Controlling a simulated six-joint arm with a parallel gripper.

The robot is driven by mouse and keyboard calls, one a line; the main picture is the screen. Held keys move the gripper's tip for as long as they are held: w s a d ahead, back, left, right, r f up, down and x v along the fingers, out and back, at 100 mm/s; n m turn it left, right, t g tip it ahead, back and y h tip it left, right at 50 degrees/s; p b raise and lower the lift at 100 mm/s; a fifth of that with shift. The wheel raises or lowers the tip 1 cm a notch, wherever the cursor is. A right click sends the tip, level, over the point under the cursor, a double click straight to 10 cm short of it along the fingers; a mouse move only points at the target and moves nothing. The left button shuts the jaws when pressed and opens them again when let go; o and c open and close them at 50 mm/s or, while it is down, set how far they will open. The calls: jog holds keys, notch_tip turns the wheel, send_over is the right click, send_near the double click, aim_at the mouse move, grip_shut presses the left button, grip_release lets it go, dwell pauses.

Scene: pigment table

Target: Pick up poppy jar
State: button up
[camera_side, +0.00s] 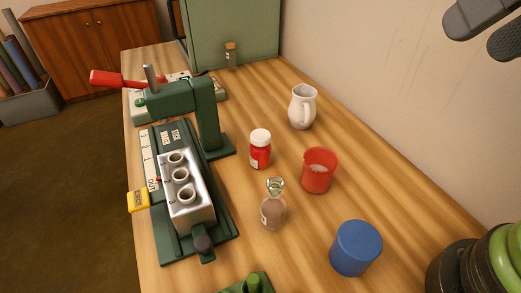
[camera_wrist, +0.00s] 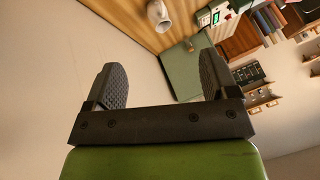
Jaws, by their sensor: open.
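A small red jar with a white lid, likely the poppy jar (camera_side: 260,149), stands upright on the wooden table near the middle of the side view. My gripper (camera_side: 498,32) shows at the top right corner of the side view, high above the table and far from the jar. In the wrist view my gripper (camera_wrist: 165,88) has its two dark fingers wide apart with nothing between them. The jar is not visible in the wrist view.
A green press (camera_side: 205,115) and a metal block with holes (camera_side: 200,213) stand left of the jar. A glass bottle (camera_side: 273,212), red beaker (camera_side: 319,170), white jug (camera_side: 302,107) and blue cylinder (camera_side: 356,248) surround it. A green cabinet (camera_side: 232,30) stands behind.

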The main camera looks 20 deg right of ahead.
jog(key=w+a+f+n+g, duration=0.1)
jog(key=w+a+f+n, duration=0.2)
jog(key=w, duration=0.7)
jog(key=n+g+h, duration=0.1)
jog(key=n, duration=0.1)
send_near(262, 136)
jog(key=w+f, duration=0.2)
jog(key=x, duration=0.4)
jog(key=shift+s+a+f, duration=0.15)
jog(key=shift+s+a, duration=0.1)
jog(key=shift+a, duration=0.05)
jog(key=shift+d+x, duration=0.2)
jog(key=shift+x, duration=2.9)
jog(key=shift+s, duration=0.2)
jog(key=shift+c, duration=0.3)
jog(key=c, duration=1)
